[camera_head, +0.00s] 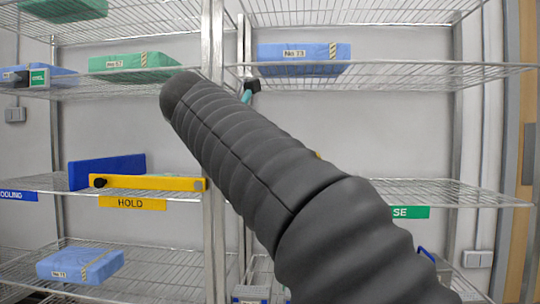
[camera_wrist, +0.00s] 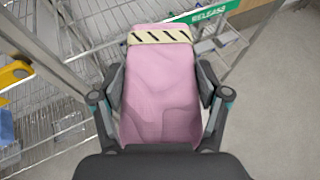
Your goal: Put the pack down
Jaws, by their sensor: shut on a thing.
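In the wrist view, my gripper (camera_wrist: 160,88) is shut on a pink wrapped pack (camera_wrist: 160,95). Its fingers press on the left and right sides of the pack. A cream strip with dark slanted marks crosses the far end of the pack. In the head view, my dark ribbed arm covers the middle, and the pack is hidden behind it. Only a small part of the gripper (camera_head: 249,90) shows past the arm, by the upper right shelf's front edge.
Wire shelves (camera_head: 400,70) stand on both sides of a metal post. Blue and green packs (camera_head: 135,62) lie on several shelves. A yellow HOLD bar (camera_head: 150,183) fronts the middle left shelf. A green RELEASE label (camera_wrist: 205,14) marks the middle right shelf (camera_head: 440,190), whose visible part is bare.

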